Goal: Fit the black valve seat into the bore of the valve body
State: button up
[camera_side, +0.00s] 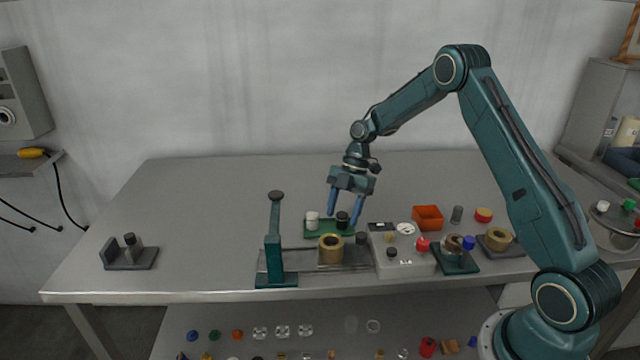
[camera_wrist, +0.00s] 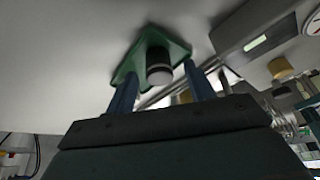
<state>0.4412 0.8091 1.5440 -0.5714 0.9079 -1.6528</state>
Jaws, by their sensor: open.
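The black valve seat (camera_side: 342,220) is a short dark cylinder standing upright on a small green tray (camera_side: 320,234). In the wrist view the black seat (camera_wrist: 157,48) shows between my fingers, with a pale band near one end, and the green tray (camera_wrist: 181,50) lies beyond it. My gripper (camera_side: 343,216) is open, pointing down, with its blue fingers around the black seat; I cannot tell whether they touch it. A white cylinder (camera_side: 312,219) stands on the tray's left part. The brass valve body (camera_side: 331,250), a ring with an open bore, stands on a grey rail plate in front of the tray.
A teal press post (camera_side: 274,245) stands left of the valve body. A grey control box (camera_side: 400,255) with a red button is close on the right. An orange bin (camera_side: 428,217) and brass parts on plates lie farther right. The table's left middle is clear.

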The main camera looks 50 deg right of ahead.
aim_at(344, 213)
jog(key=shift+c, duration=0.2)
jog(key=c, duration=1)
jog(key=shift+r, duration=0.1)
jog(key=shift+r, duration=4.95)
